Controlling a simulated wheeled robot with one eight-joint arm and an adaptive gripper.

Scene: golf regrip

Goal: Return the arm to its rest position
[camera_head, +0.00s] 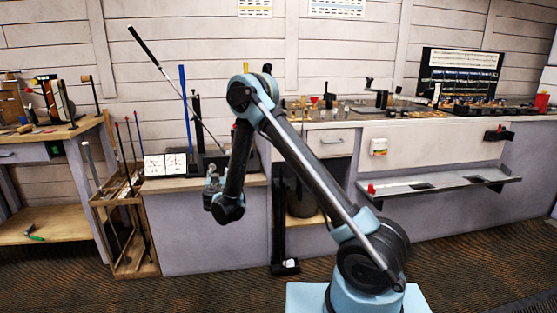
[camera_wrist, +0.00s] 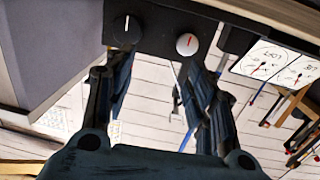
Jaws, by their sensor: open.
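My arm rises from its blue base, bends at a high elbow, and hangs down on the left side. My gripper (camera_head: 212,188) is at its lower end, in front of the low grey cabinet (camera_head: 195,235); it looks small and partly hidden by the wrist there. In the wrist view my gripper (camera_wrist: 158,75) has its two dark fingers spread apart, with nothing between them.
A wooden club rack (camera_head: 135,268) stands left of the cabinet. Two white cards (camera_head: 165,164) and a slanted club (camera_head: 160,65) are on or behind the cabinet top. A long workbench (camera_head: 400,125) with a lower shelf (camera_head: 440,187) runs to the right. Patterned floor lies in front.

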